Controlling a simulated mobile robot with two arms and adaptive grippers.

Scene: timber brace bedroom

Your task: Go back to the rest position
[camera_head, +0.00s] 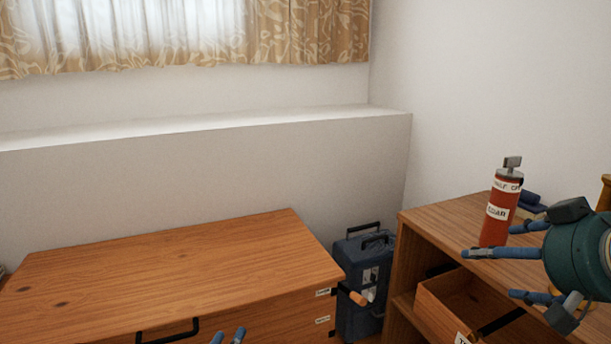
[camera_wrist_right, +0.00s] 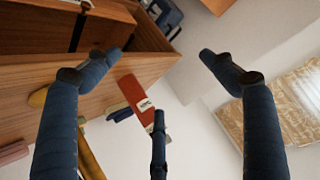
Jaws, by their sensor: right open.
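My right gripper (camera_head: 500,262) comes in from the right, above the right wooden cabinet. Its blue fingers are spread and hold nothing. A red canister (camera_head: 500,212) with white labels and a grey top stands upright on the cabinet, just behind the fingertips in the head view. In the right wrist view the canister (camera_wrist_right: 139,96) shows between the open fingers (camera_wrist_right: 160,62), beyond them; I see no grip on it. Two blue fingertips of my left gripper (camera_head: 228,337) show at the bottom edge; the rest is out of frame.
The right cabinet (camera_head: 428,222) has a drawer (camera_head: 440,302) pulled open below the gripper. A wooden dresser (camera_head: 170,262) stands at the left, with an orange-handled item (camera_head: 352,295) at its corner. A dark blue case (camera_head: 362,260) stands between them. Dark blue books (camera_head: 531,207) lie behind the canister.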

